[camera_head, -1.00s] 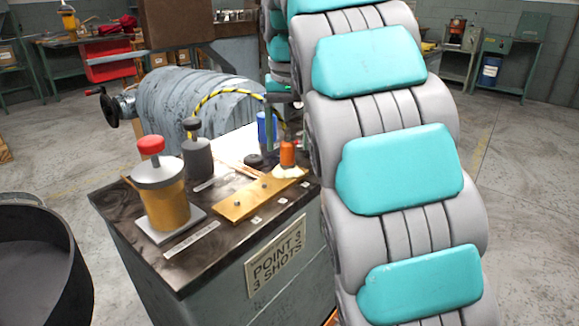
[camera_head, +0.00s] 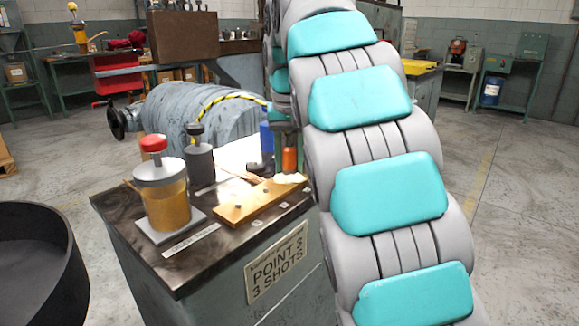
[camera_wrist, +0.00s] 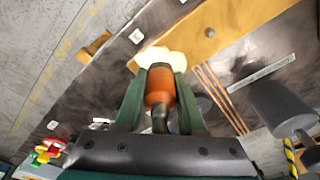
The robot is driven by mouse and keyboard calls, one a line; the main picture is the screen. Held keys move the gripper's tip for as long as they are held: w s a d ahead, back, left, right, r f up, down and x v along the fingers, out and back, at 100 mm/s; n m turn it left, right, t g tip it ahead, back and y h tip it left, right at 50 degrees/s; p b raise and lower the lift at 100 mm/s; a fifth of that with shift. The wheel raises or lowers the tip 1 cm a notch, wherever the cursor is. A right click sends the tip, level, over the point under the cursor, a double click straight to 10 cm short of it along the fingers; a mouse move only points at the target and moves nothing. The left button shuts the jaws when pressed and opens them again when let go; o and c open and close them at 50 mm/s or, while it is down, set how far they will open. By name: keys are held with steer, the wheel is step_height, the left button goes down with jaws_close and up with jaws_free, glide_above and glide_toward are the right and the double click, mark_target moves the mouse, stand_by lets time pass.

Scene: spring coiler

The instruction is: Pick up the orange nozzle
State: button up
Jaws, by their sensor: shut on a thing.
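The orange nozzle (camera_head: 289,159) stands upright at the right end of a wooden board (camera_head: 240,206) on the dark bench top. A cream pad (camera_head: 290,178) lies at its foot. My gripper (camera_wrist: 160,80) comes from above, with its two green fingers shut on the sides of the nozzle. In the wrist view the nozzle (camera_wrist: 160,87) sits between the fingers, with the cream pad (camera_wrist: 155,56) just beyond its end. I cannot tell whether the nozzle touches the pad. In the head view my arm hides part of the gripper.
A blue bottle-like thing (camera_head: 267,139) stands close to the left of the nozzle. A dark grey pot (camera_head: 199,162) and a yellow pot with a red knob (camera_head: 166,200) stand farther left. A large grey cylinder (camera_head: 205,110) lies behind. A black bin (camera_head: 35,270) is at lower left.

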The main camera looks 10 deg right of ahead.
mark_target(289, 147)
jaws_close()
steer(key=shift+r, duration=0.15)
step_height(289, 147, up, 3)
steer(key=p, duration=0.3)
steer(key=shift+r, duration=0.2)
steer(key=s+d+r+b, duration=0.1)
steer(key=s+b, duration=0.1)
steer(key=s, duration=1.4)
steer(key=shift+d+r, duration=0.15)
steer(key=shift+d, duration=0.15)
